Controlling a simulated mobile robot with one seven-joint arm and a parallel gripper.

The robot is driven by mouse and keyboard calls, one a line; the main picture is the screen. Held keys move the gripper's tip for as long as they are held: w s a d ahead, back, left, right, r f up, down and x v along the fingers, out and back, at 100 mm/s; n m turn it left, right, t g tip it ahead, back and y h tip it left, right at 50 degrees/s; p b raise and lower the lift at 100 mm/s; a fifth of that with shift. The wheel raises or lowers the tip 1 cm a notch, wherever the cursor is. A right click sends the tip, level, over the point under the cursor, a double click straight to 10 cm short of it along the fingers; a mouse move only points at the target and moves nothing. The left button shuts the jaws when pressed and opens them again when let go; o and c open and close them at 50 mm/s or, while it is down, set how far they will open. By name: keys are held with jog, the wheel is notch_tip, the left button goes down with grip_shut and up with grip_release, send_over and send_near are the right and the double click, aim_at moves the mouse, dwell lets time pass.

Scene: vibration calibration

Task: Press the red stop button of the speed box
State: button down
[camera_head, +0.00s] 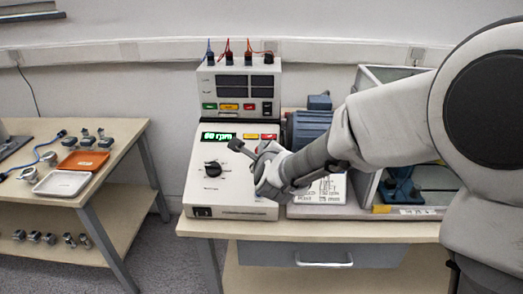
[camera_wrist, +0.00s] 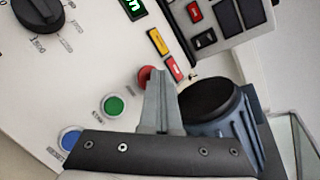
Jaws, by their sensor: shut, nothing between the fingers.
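The white speed box (camera_head: 229,192) stands on the bench with a lit green display (camera_head: 217,136) and a black knob (camera_head: 212,168). In the wrist view its round red button (camera_wrist: 144,75) is partly hidden behind my fingers. A green button (camera_wrist: 114,104) and a blue button (camera_wrist: 70,138) lie in line with it. My gripper (camera_wrist: 161,73) is shut and empty, its tips over or beside the red button; I cannot tell if they touch. In the head view my gripper (camera_head: 237,146) is over the box's right side and hides the buttons there.
A blue-grey motor (camera_head: 308,128) is close to the right of the box. An instrument unit (camera_head: 239,88) with cables stands behind it. A frame with clear panels is at the right. A side table (camera_head: 110,190) with trays is at the left.

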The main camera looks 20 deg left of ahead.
jog(key=shift+s+d+r, duration=0.1)
jog(key=shift+s+r, duration=0.25)
jog(key=shift+r, duration=0.3)
jog(key=r+p, duration=0.1)
jog(key=s+r, duration=0.1)
jog(key=r, duration=0.1)
jog(key=s+r+p, duration=0.1)
jog(key=shift+d+r+p, duration=0.25)
jog(key=shift+p, duration=0.05)
dwell(0.7)
